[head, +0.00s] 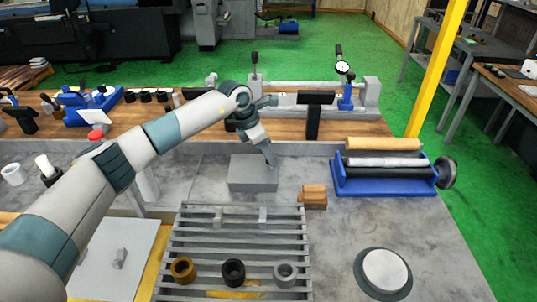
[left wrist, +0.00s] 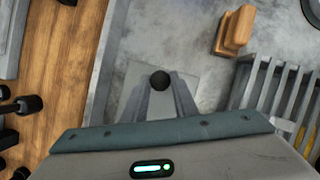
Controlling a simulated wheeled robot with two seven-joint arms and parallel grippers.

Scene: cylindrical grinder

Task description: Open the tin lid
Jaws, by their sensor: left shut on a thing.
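The tin is a low grey box (head: 252,174) on the grey worktop, in the middle of the head view. In the left wrist view its flat grey lid (left wrist: 135,76) shows with a round black knob (left wrist: 160,81) on it. My left gripper (head: 270,160) reaches down over the tin's right side, tilted. In the left wrist view its fingertips (left wrist: 161,86) are at the knob, shut on it. The knob is hidden in the head view. I cannot tell whether the lid is raised off the box. My right gripper is in neither view.
Wooden blocks (head: 314,196) and a blue roller stand (head: 384,183) are to the right of the tin. A slatted grey rack (head: 240,243) with several rings is in front. A wooden shelf with tools (head: 365,129) runs behind. Worktop at the right front is mostly clear around a round disc (head: 384,270).

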